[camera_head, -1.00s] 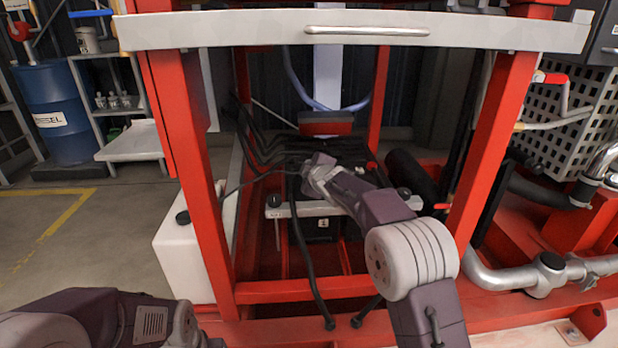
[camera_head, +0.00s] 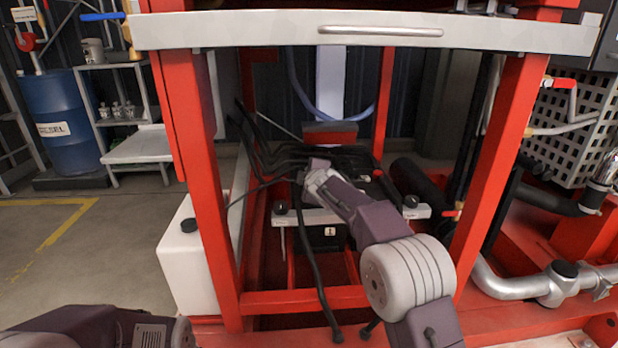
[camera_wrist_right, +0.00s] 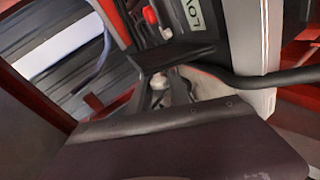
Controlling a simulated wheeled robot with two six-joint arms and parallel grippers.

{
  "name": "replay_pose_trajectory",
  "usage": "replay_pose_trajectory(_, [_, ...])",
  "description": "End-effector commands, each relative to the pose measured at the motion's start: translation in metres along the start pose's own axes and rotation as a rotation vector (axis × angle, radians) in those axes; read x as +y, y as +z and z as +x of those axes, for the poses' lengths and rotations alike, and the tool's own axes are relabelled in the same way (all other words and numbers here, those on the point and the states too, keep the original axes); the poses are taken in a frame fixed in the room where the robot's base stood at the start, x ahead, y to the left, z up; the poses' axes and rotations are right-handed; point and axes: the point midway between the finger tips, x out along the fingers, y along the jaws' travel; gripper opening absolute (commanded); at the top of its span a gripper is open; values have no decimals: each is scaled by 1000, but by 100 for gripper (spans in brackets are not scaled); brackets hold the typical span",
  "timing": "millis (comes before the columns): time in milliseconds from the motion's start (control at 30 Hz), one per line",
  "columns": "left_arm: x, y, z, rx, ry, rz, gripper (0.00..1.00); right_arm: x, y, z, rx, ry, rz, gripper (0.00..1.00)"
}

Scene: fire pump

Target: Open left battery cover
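A black battery box (camera_head: 320,238) with a small pale label sits low inside the red frame, under a light clamp bar (camera_head: 340,216). Black cables (camera_head: 262,160) run over the battery area. I cannot make out the left battery cover as a separate part. My right gripper (camera_head: 312,172) reaches into the frame above the bar, among the cables; its fingertips are unclear. In the right wrist view, a black piece (camera_wrist_right: 178,56) is at the gripper, close to a light label panel (camera_wrist_right: 205,18) and a red knob (camera_wrist_right: 150,15). My left arm shows at lower left, its gripper out of view.
Red posts (camera_head: 203,190) flank the opening, with a grey top beam (camera_head: 250,30) and a lower red crossbar (camera_head: 300,300). A white tank (camera_head: 188,265) stands left of it. A silver pipe (camera_head: 510,288) lies right. The floor (camera_head: 120,235) at left is clear.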

Motion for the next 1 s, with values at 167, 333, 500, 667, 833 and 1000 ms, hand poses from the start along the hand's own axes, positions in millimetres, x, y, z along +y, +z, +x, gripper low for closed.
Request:
replay_pose_trajectory(167, [0,0,0,0,0,0,36,0,0,0,1,-1,0,40])
replay_pose_trajectory(333, [0,0,0,0,0,0,36,0,0,0,0,0,0,40])
replay_pose_trajectory(500, [0,1,6,0,0,0,36,-1,0,-15,1,1,0,40])
replay_pose_trajectory(667, [0,1,13,0,0,0,36,-1,0,-46,2,2,0,40])
replay_pose_trajectory(833, [0,2,14,0,0,0,36,0,0,-77,1,0,0,40])
replay_pose_trajectory(1000, [0,2,15,0,0,0,36,-1,0,-90,1,-1,0,40])
